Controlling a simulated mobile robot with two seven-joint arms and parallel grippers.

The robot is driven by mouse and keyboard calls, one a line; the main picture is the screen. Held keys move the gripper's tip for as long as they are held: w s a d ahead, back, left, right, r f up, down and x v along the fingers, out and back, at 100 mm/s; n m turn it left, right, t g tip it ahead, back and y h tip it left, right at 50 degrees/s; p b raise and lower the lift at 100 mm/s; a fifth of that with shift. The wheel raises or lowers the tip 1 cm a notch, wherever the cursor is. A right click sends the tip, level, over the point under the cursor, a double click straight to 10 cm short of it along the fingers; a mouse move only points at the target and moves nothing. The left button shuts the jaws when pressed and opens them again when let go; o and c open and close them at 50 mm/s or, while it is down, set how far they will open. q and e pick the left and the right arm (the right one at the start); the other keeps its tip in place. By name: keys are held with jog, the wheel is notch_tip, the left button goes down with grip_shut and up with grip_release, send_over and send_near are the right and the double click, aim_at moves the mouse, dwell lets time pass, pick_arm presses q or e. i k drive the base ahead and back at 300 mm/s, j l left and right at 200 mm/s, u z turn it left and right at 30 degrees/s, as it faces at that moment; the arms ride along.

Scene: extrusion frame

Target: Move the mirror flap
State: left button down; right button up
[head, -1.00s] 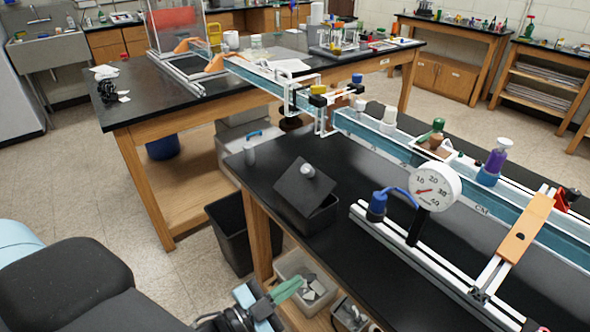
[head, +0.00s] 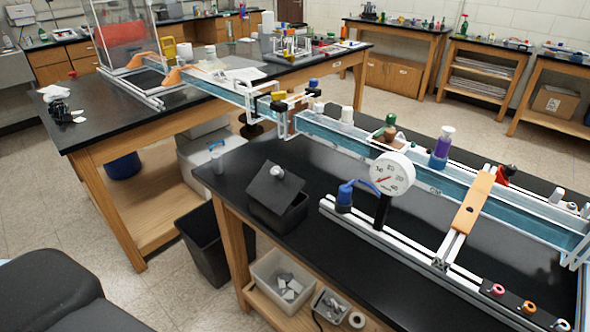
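A dark square flap (head: 270,191) with a round white knob (head: 277,172) stands tilted on a small black open box (head: 285,215). This may be the mirror flap; its face looks dark and I see no clear reflection. The box sits near the front left of the near black-topped table (head: 320,254). Neither of my grippers is in this view, and nothing touches the flap.
A dial gauge (head: 392,173) on a white rail stands right of the box. A long blue channel (head: 337,136) runs behind it. A black bin (head: 203,245) and a grey tub (head: 278,275) are below. Bare tabletop lies between the box and rail.

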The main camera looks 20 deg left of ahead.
aim_at(275, 187)
jog(key=j+z, duration=0.2)
jog(key=z, duration=0.15)
jog(key=j+z, duration=0.2)
jog(key=z, duration=0.15)
jog(key=j+z, duration=0.2)
jog(key=z, duration=0.15)
jog(key=k+j+z, duration=0.25)
jog(key=j, duration=0.15)
jog(key=k+j+z, duration=0.2)
jog(key=j, duration=0.25)
jog(key=k+j, duration=0.2)
jog(key=j, duration=0.25)
jog(key=k+j+z, duration=0.1)
jog(key=j, duration=0.3)
jog(key=k+j, duration=0.25)
jog(key=j, duration=0.2)
jog(key=k+j+z, duration=0.1)
jog(key=j, duration=0.3)
jog(key=k, duration=0.1)
